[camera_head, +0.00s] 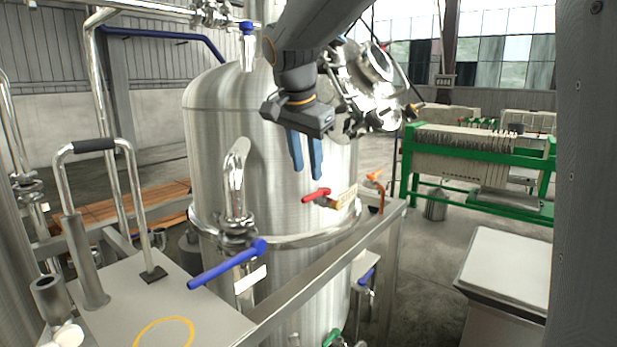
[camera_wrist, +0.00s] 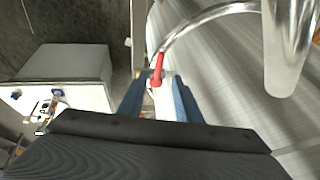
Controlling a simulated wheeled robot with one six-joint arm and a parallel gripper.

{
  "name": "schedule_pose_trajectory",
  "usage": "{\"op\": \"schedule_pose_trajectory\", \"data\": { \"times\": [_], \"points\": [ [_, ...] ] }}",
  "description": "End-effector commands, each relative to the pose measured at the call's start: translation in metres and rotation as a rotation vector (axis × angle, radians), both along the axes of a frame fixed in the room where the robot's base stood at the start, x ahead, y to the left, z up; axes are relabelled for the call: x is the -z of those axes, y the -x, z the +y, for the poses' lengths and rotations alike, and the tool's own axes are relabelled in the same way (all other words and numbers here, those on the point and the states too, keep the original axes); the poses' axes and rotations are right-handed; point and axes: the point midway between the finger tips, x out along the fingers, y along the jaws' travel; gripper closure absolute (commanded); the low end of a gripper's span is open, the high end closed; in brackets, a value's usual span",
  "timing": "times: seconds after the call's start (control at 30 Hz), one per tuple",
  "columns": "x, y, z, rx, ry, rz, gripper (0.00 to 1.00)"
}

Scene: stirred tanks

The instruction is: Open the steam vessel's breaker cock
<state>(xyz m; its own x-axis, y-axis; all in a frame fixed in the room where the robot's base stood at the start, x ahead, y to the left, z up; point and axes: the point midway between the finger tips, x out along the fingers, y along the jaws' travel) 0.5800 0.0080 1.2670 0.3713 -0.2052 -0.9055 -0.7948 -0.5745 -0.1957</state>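The steel vessel (camera_head: 225,150) stands in the middle of the head view. A small cock with a red lever (camera_head: 316,195) and a tan tag (camera_head: 345,197) sits on its side; the tag is too small to read. In the wrist view the red lever (camera_wrist: 158,68) shows upright, just beyond and between the fingers. My gripper (camera_head: 307,172) points down above the red lever, apart from it in the head view. Its two blue fingers are spread with nothing held; they also show in the wrist view (camera_wrist: 158,92).
A blue lever (camera_head: 228,264) with a white tag sticks out at the vessel's front. An orange lever (camera_head: 375,176) is right of the red one. A steel frame rail (camera_head: 325,265) runs below. A bent steel pipe (camera_head: 236,180) rises left of my gripper.

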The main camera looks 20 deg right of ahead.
Motion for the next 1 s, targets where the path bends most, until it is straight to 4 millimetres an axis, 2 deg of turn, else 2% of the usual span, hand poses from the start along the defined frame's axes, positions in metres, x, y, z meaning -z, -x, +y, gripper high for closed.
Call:
{"op": "schedule_pose_trajectory", "data": {
  "times": [0.4,0.6,0.83,0.87,1.0],
  "points": [
    [0.054,-0.021,-0.013,0.001,0.000,0.004,0.69],
    [0.066,-0.026,-0.015,-0.001,-0.001,0.002,0.69],
    [0.066,-0.026,-0.014,-0.002,-0.001,0.002,0.69],
    [0.066,-0.026,-0.014,-0.002,-0.001,0.002,0.71],
    [0.066,-0.026,-0.014,-0.003,0.000,0.002,0.94]
  ]
}}
